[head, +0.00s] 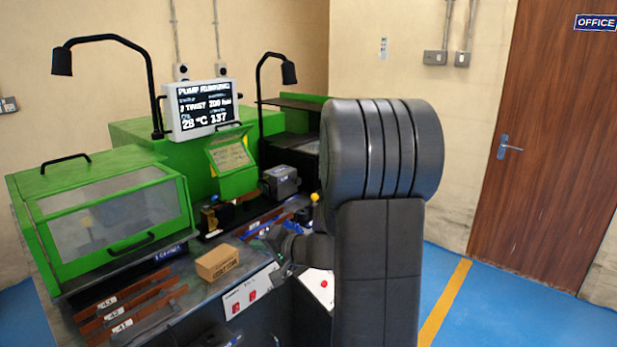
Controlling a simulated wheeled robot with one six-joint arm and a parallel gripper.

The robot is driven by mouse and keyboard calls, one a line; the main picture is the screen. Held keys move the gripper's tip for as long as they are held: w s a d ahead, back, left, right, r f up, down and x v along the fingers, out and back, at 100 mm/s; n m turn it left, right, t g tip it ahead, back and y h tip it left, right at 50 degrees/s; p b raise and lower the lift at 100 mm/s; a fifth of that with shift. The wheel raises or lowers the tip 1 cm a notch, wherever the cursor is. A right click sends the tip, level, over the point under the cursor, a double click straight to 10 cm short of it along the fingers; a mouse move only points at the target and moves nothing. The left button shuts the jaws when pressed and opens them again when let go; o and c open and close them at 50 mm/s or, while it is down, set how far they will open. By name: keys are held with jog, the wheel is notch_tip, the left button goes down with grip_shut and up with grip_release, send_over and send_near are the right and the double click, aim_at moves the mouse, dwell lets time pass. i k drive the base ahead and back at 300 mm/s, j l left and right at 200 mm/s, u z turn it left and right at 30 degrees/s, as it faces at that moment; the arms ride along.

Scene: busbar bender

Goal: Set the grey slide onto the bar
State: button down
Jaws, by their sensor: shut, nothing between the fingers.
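A grey block (281,181), which looks like the grey slide, stands on the green machine right of its tilted panel. A copper-brown bar (262,222) lies on the bench in front of it, partly hidden by my wrist. My gripper (274,238) is small and dark, low over the bench, right of and behind the cardboard box. It looks shut and empty, apart from the grey block. My arm covers the right end of the machine, and the fingertips are hard to make out.
A cardboard box (218,263) sits on the bench front. Several labelled brown bars (125,310) lie at the front left. A green clear-windowed cover (110,208) is down on the left. A screen (202,108) and two lamps stand behind. Blue floor is open at right.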

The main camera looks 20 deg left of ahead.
aim_at(287, 179)
jog(key=i+l+z, duration=0.15)
jog(key=i+z, duration=0.35)
jog(key=i, duration=0.5)
jog(key=i+l+u, duration=0.1)
jog(key=i+u, duration=0.4)
jog(key=i+l+u, duration=0.95)
jog(key=i+j, duration=0.05)
jog(key=i, duration=0.05)
